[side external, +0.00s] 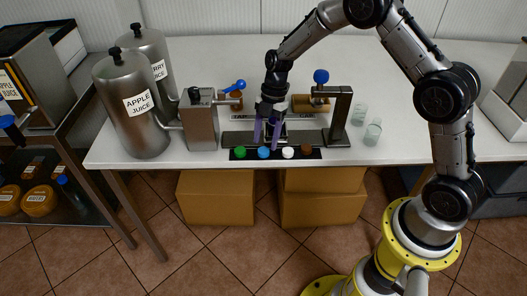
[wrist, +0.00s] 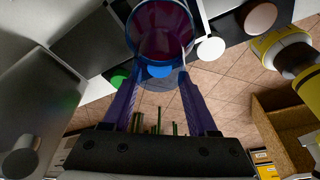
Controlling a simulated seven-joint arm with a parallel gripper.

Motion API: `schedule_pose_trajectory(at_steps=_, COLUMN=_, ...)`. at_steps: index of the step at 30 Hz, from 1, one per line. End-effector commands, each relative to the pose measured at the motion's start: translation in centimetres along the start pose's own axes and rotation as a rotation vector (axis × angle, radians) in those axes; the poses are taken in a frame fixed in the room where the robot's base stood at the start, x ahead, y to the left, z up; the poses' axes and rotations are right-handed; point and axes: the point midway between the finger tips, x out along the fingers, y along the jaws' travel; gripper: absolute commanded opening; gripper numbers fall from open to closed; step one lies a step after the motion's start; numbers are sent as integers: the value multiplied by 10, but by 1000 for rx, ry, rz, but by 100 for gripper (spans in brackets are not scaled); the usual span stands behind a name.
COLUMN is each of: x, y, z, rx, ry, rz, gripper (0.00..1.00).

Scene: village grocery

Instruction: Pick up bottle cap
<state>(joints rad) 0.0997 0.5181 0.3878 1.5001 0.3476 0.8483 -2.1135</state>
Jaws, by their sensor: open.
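A row of caps lies on a dark strip (side external: 232,155) at the table's front edge: green (side external: 240,152), blue (side external: 264,153), white (side external: 289,152) and brown (side external: 307,150). My gripper (side external: 266,141) points down just above and behind the blue cap, its purple fingers apart. In the wrist view, my open gripper (wrist: 158,82) has the blue cap (wrist: 160,71) roughly between and beyond its fingertips. The green cap (wrist: 118,78) lies to the left and the white cap (wrist: 211,48) to the right. A round, dark red vessel with a blue rim (wrist: 162,32) partly overlaps the blue cap.
Metal juice dispensers (side external: 136,110) stand at the left. A metal box with a blue-knobbed lever (side external: 202,125) and a black press stand (side external: 339,120) flank my gripper. Clear glasses (side external: 372,131) stand at the right. Cardboard boxes (side external: 215,198) sit below the table.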

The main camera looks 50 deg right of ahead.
Motion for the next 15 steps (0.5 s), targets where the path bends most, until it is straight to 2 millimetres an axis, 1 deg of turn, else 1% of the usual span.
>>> schedule_pose_trajectory(at_steps=1, x=9, y=0, z=0, rx=0, ry=1, rz=-3, gripper=59)
schedule_pose_trajectory(at_steps=3, x=17, y=0, z=0, rx=1, ry=2, rz=-2, gripper=59)
schedule_pose_trajectory(at_steps=6, x=24, y=0, z=0, rx=0, ry=1, rz=0, gripper=59)
schedule_pose_trajectory(at_steps=14, x=26, y=0, z=0, rx=0, ry=0, rz=1, gripper=59)
schedule_pose_trajectory(at_steps=15, x=26, y=0, z=0, rx=0, ry=0, rz=1, gripper=52)
